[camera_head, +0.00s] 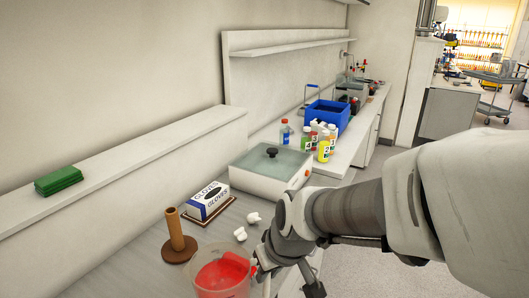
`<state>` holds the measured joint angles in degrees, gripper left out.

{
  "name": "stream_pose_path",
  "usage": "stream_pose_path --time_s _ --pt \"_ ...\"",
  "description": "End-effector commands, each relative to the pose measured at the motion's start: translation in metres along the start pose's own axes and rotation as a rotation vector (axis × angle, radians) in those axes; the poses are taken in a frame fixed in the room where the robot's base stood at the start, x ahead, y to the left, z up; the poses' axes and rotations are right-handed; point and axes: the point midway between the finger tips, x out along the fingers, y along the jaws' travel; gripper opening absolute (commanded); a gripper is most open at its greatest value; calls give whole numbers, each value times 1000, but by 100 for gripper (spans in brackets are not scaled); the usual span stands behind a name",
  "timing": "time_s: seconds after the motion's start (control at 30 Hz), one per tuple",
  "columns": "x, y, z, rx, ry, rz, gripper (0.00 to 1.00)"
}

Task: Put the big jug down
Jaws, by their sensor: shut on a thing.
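The big jug (223,276) is a clear container with red liquid in it, at the bottom of the head view. Its lower part is cut off by the picture's edge. My gripper (262,270) is at the jug's right side, shut on it. The fingertips are partly hidden by the wrist and the jug. I cannot tell whether the jug's base touches the grey counter (125,268).
A brown peg stand (178,235) is close behind the jug. A gloves box (206,201) on a tray and small white pieces (253,218) lie near. A lidded white appliance (271,168), bottles (324,148) and a blue crate (327,115) stand farther back. The counter's left front looks clear.

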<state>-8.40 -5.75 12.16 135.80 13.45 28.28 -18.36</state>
Motion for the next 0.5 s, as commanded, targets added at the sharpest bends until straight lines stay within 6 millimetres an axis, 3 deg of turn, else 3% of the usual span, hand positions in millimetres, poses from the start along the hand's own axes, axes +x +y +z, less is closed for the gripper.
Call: stream_pose_path --time_s 0.5 --pt "79 -41 -50 -2 1 -4 0"
